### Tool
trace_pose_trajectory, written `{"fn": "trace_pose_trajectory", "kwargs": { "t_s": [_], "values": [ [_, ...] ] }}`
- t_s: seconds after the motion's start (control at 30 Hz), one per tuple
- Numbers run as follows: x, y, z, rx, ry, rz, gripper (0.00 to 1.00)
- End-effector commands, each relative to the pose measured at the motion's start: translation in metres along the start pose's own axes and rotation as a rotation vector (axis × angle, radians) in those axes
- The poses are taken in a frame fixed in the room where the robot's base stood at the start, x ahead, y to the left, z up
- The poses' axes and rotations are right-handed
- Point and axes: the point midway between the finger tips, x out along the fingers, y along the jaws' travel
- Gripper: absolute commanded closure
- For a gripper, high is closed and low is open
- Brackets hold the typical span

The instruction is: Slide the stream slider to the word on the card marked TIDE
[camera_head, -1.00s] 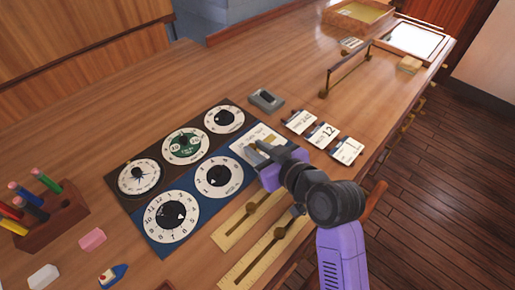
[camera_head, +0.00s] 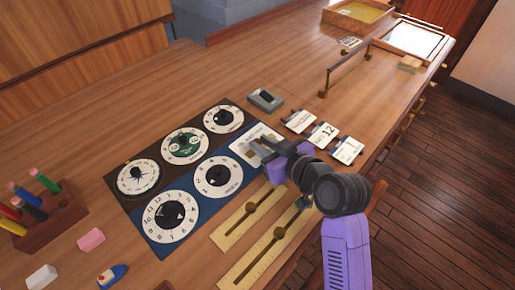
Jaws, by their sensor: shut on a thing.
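The white slider plate (camera_head: 248,150) sits at the right end of the blue dial panel. My gripper (camera_head: 262,153) is over this plate with its jaws shut, apparently on the stream slider's knob, which the fingers hide. The plate's words are too small to read. Three small white cards lie right of the panel: an upper card (camera_head: 299,121), a middle card (camera_head: 323,132) that shows "12", and a lower card (camera_head: 347,150). I cannot read which one is marked TIDE.
Several round dials cover the brown and blue panels, one of them a large dial (camera_head: 170,217). A grey box (camera_head: 265,100), a rail (camera_head: 345,73) and a pencil block (camera_head: 48,220) stand around. Bare wood lies behind the panels.

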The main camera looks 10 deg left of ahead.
Motion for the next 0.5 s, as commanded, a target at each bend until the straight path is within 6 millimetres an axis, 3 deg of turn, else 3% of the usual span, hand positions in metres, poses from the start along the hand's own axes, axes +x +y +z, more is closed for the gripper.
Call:
{"fn": "trace_pose_trajectory", "kwargs": {
  "t_s": [0.1, 0.23, 0.5],
  "values": [
    [0.005, 0.025, -0.001, 0.003, 0.002, 0.005, 1.0],
    [0.008, 0.042, -0.002, 0.001, 0.002, 0.002, 1.0],
    [0.009, 0.049, -0.004, 0.0, 0.001, -0.002, 1.0]
  ]
}}
